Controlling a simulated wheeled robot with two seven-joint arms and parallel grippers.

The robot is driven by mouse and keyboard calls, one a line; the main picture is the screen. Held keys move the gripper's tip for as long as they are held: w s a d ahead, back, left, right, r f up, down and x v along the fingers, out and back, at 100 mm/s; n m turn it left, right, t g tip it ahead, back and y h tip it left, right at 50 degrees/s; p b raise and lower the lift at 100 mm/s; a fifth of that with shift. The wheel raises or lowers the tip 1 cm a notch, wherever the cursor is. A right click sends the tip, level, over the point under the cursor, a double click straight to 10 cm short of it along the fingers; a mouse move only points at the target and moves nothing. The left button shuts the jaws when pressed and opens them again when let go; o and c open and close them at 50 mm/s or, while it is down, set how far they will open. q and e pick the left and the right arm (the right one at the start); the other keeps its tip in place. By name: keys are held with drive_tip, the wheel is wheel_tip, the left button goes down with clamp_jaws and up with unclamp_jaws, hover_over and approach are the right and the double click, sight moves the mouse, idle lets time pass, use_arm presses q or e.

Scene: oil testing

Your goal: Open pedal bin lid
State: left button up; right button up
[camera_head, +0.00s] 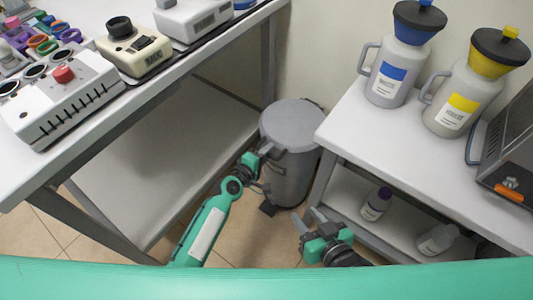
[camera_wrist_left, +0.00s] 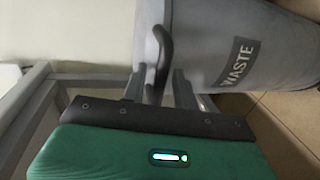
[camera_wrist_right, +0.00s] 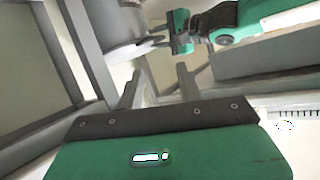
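The grey pedal bin (camera_head: 289,178) stands on the floor between the two benches, with its round lid (camera_head: 295,122) lying shut on top. A dark pedal (camera_head: 267,209) shows at its foot. My left gripper (camera_head: 264,153) is at the near-left side of the bin's rim. In the left wrist view, its fingers (camera_wrist_left: 159,88) are apart on either side of a dark curved handle (camera_wrist_left: 163,50), with gaps visible, beside the bin's WASTE label (camera_wrist_left: 236,62). My right gripper (camera_head: 308,219) is open and empty, low in front of the bin and apart from it.
The left bench (camera_head: 160,85) carries test devices and has a lower shelf (camera_head: 175,165). The right bench (camera_head: 365,135) holds two capped jugs (camera_head: 400,65) and a grey machine (camera_head: 508,150). Its shelf holds bottles (camera_head: 376,204). Tiled floor is clear before the bin.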

use_arm(q)
clamp_jaws()
idle(0.3)
